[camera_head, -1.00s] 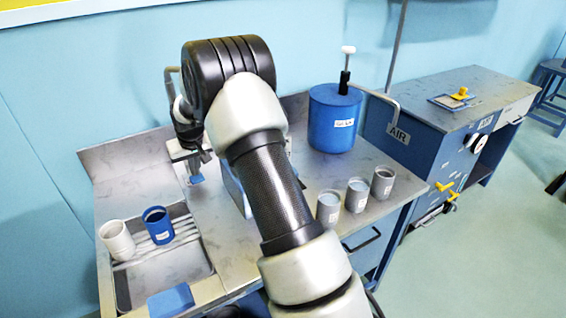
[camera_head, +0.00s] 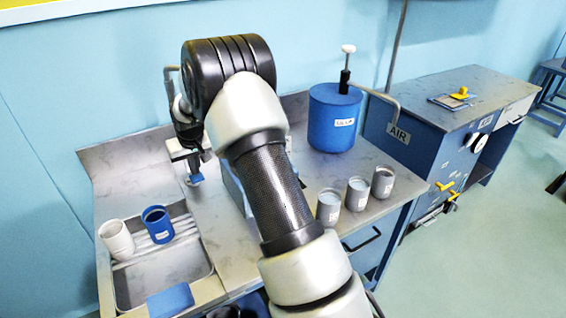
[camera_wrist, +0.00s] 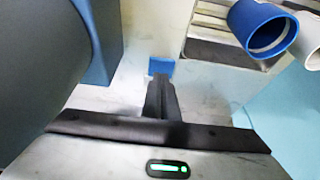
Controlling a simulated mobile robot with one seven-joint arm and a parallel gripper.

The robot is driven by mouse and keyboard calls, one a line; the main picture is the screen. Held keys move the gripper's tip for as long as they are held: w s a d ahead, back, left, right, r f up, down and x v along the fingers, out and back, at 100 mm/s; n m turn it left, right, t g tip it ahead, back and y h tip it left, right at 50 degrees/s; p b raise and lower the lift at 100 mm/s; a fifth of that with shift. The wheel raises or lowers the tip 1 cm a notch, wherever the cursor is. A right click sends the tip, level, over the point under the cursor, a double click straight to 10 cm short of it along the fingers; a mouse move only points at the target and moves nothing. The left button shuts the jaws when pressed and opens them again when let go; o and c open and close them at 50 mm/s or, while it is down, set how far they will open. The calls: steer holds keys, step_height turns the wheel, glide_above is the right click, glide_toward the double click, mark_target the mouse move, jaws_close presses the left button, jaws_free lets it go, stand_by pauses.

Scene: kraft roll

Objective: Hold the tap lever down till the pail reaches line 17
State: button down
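My gripper (camera_head: 193,178) is low over the bench between the sink and a blue box, pointing down. In the wrist view its dark fingers (camera_wrist: 160,98) are together. A small blue piece (camera_wrist: 161,66) shows at the fingertips; I cannot tell whether it is part of them or separate. I cannot tell which vessel is the pail, and no line 17 is readable.
The sink (camera_head: 137,293) is at the lower left. A blue pump canister (camera_head: 334,120) and several grey cups (camera_head: 357,194) stand at right. The blue box (camera_head: 231,184) is partly behind my arm. A large grey-blue body (camera_wrist: 45,60) fills the wrist view's left.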

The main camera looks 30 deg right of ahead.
mark_target(197, 178)
steer(key=shift+f+b, duration=1.3)
steer(key=shift+f, duration=0.6)
steer(key=shift+r, duration=0.1)
step_height(197, 178, up, 8)
steer(key=p, duration=0.4)
steer(key=shift+f, duration=0.2)
